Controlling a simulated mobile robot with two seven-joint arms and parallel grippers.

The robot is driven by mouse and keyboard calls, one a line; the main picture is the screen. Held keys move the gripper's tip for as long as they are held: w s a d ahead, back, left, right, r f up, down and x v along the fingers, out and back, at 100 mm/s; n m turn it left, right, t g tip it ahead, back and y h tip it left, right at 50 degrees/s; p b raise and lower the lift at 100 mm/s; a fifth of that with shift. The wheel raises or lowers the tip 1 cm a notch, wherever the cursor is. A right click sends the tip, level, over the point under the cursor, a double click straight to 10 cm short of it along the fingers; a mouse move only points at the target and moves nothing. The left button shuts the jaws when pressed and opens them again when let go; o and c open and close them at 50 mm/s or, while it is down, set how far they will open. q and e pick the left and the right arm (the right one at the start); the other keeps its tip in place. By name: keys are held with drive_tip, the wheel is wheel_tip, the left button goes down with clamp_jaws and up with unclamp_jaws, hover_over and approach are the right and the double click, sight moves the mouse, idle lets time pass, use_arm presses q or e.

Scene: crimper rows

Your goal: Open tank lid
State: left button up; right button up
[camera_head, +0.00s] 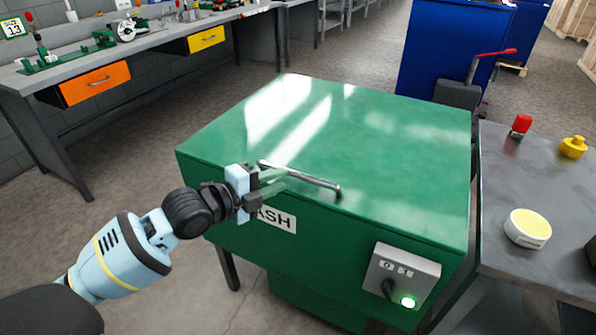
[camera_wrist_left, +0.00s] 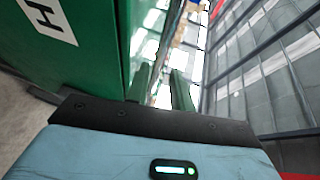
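The green tank (camera_head: 225,205) stands in the middle of the head view, with its flat green lid (camera_head: 365,140) shut on top. A metal bar handle (camera_head: 315,181) lies along the lid's front edge. My left gripper (camera_head: 275,183) is at the handle's left part, its fingers overlapping the handle in the head view; I cannot tell whether they touch it. My right gripper is in neither view.
A control box (camera_head: 402,272) with a lit green button is on the tank's front. At right, a grey table (camera_head: 555,200) holds a yellow-topped round container (camera_head: 528,228) and red and yellow items. A workbench (camera_head: 150,48) with drawers stands at back left.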

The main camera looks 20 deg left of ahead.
sight(293, 175)
use_arm(q)
drive_tip(key=shift+x, duration=3.9)
clamp_jaws()
